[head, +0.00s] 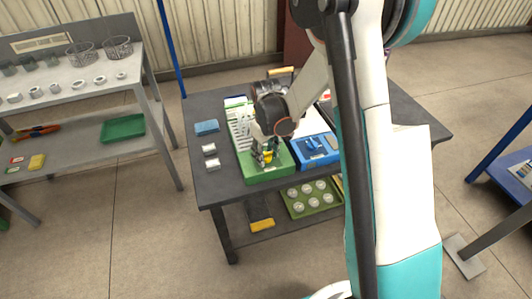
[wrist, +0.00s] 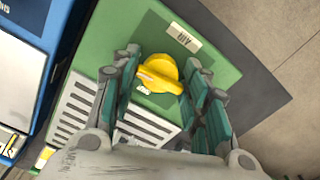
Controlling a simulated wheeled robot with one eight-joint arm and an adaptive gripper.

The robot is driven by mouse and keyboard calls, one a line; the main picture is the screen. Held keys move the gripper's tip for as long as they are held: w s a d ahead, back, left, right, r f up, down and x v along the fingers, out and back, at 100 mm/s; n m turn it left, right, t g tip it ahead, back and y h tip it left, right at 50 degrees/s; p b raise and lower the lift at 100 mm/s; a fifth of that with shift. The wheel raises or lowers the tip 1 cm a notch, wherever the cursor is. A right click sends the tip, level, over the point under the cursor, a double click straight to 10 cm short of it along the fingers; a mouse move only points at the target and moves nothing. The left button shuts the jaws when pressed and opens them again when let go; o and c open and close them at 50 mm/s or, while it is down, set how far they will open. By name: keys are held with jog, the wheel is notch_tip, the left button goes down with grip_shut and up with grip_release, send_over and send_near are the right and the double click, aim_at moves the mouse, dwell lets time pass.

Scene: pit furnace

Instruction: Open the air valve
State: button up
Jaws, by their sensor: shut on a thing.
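The air valve is a round yellow knob with a raised grip bar (wrist: 160,73), on the green panel of a unit (wrist: 215,68). A white label reading AIR (wrist: 184,39) is beside it. In the head view the green unit (head: 268,176) stands on the dark table, and the yellow knob is mostly hidden by the fingers. My gripper (wrist: 160,85) comes down over the knob, one finger on each side, shut on it. In the head view my gripper (head: 266,155) is at the front end of the green unit.
A blue unit (head: 316,152) stands right beside the green one. A blue block (head: 206,127) and two small pale blocks (head: 212,164) lie on the table to the left. A green tray with round pale pieces (head: 313,197) is on the shelf below.

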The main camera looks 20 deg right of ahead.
aim_at(266, 153)
jog(key=shift+m, duration=0.7)
jog(key=o, duration=0.8)
notch_tip(266, 153, up, 12)
dwell(0.3)
dwell(0.3)
